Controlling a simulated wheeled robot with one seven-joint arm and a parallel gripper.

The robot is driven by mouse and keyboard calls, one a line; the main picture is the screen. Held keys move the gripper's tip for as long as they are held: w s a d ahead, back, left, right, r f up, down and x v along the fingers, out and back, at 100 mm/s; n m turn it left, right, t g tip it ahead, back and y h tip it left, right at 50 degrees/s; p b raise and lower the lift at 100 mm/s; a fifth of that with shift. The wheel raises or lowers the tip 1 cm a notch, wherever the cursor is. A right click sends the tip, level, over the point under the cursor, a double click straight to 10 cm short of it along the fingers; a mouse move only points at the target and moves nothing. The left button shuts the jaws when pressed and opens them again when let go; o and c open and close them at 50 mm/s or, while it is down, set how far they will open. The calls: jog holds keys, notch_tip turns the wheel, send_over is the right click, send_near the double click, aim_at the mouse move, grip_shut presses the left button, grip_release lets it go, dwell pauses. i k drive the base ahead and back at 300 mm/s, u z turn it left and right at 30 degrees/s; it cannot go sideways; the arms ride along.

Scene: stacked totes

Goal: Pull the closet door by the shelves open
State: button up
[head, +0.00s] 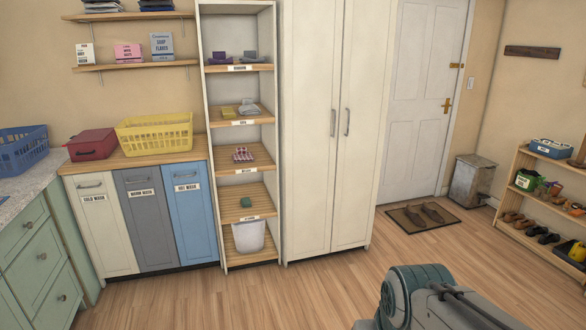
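The tall white closet stands right of the open shelf unit (213,190), near the middle of the head view. Its left door (305,180), the one by the shelves, looks shut and flush with the right door (362,190). The left door's grey bar handle (333,122) is upright near the seam between the doors. The right door's similar handle (347,122) is just beside it. Part of my arm shows at the bottom right, well in front of the closet and apart from it. My gripper cannot be seen.
Wood floor (300,293) in front of the closet is clear. Cold, warm and hot wash bins (142,220) stand left of the shelves. A doormat with shoes (424,216), a metal bin (470,180) and a shoe rack (510,180) are at right.

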aim_at(313, 31)
jog(key=i, duration=1.65)
jog(key=z, duration=0.35)
jog(key=i, duration=1.7)
jog(key=z, duration=0.25)
